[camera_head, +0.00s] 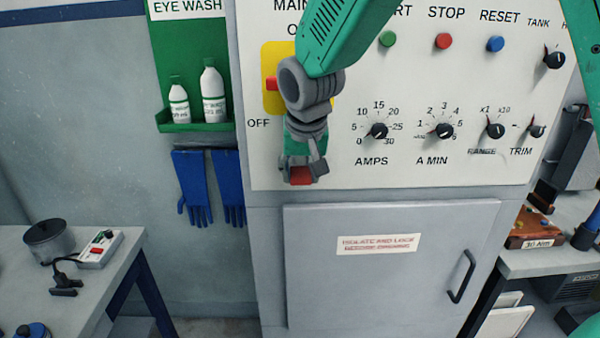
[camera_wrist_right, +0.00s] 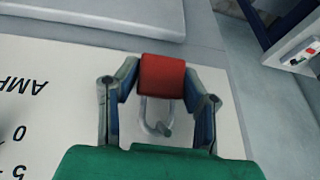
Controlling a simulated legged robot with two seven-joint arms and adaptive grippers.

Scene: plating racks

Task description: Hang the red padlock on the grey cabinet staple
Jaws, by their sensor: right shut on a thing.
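The red padlock (camera_wrist_right: 162,75) is between the two fingers of my right gripper (camera_wrist_right: 161,84) in the right wrist view. Its grey shackle (camera_wrist_right: 157,122) lies on the palm side of the body. In the head view my right gripper (camera_head: 302,168) points down in front of the lower left of the white control panel (camera_head: 420,170), with the red padlock (camera_head: 301,175) at its tips. The grey cabinet (camera_head: 390,285) stands below and behind. I cannot make out the staple; my right arm covers part of the panel by the yellow switch plate (camera_head: 270,52). My left gripper is not in view.
Blue gloves (camera_head: 193,185) hang left of the cabinet under the green eye wash shelf (camera_head: 195,127). A door handle (camera_head: 461,277) sticks out at the cabinet's lower right. Benches stand at both sides; a pot (camera_head: 45,240) is on the left one.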

